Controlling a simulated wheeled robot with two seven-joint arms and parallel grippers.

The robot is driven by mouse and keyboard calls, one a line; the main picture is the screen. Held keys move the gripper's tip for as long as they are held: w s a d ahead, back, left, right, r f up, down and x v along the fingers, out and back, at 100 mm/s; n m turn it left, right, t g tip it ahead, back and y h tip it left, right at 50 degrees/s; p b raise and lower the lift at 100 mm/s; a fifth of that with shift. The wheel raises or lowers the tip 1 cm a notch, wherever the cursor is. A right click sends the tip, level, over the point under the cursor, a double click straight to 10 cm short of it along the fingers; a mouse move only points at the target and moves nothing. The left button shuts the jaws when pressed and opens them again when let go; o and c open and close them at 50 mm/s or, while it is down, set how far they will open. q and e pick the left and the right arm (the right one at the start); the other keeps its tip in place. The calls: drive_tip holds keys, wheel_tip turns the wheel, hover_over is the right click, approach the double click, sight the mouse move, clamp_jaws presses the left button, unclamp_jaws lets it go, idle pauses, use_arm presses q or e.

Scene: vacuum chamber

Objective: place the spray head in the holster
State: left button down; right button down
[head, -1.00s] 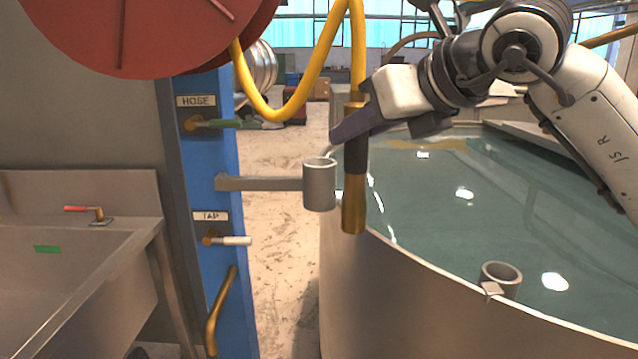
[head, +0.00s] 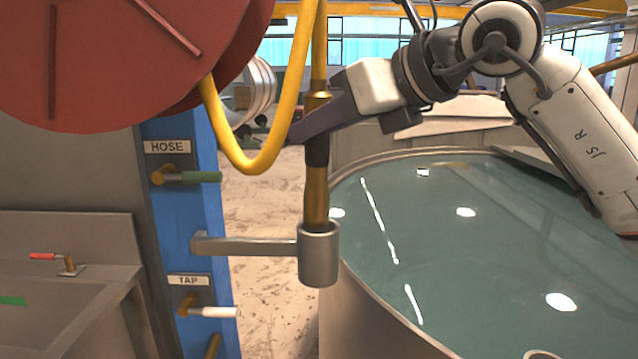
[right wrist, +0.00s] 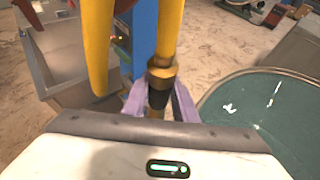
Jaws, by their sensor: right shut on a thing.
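The spray head (head: 316,195) is a brass tube with a black grip, hanging upright below the yellow hose. My right gripper (head: 316,140) is shut on it around the black grip; the right wrist view also shows the purple fingers on either side of the spray head (right wrist: 160,75). The holster (head: 319,262) is a grey metal cup on an arm from the blue post. The spray head's lower end is at the cup's mouth, lined up with it. I cannot tell how far inside the tip is. My left gripper is not in view.
The yellow hose (head: 245,165) loops down from the red reel (head: 100,60) beside my right gripper. HOSE (head: 195,177) and TAP (head: 212,311) valve handles stick out from the blue post (head: 178,225). A round tank of greenish liquid (head: 450,240) lies right; a sink (head: 80,315) is left.

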sight(327, 172)
drive_tip(key=shift+g+h, duration=0.3)
wheel_tip(327, 172, down, 7)
drive_tip(key=shift+w+f, duration=0.1)
drive_tip(key=shift+w, duration=0.05)
drive_tip(key=shift+w+f, duration=0.1)
drive_tip(key=shift+f, duration=0.1)
drive_tip(key=c, duration=1.8)
unclamp_jaws()
drive_tip(key=shift+f, duration=0.1)
drive_tip(key=o, duration=0.4)
drive_tip(key=shift+w+a+f, duration=0.1)
drive_tip(key=shift+w, duration=0.2)
drive_tip(key=shift+c, duration=0.2)
drive_tip(key=shift+o, duration=0.2)
drive_tip(key=shift+w, duration=0.25)
drive_tip(key=shift+s+r, duration=0.25)
drive_tip(key=shift+r, duration=0.05)
drive_tip(key=shift+s+d+r, duration=0.1)
drive_tip(key=shift+d+r, duration=0.1)
drive_tip(key=shift+d, duration=0.05)
use_arm(q)
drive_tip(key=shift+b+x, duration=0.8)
drive_tip(key=shift+b, duration=0.05)
use_arm(e)
drive_tip(key=v, duration=1.1)
drive_tip(key=shift+s+d, duration=0.15)
drive_tip(key=shift+s, duration=0.05)
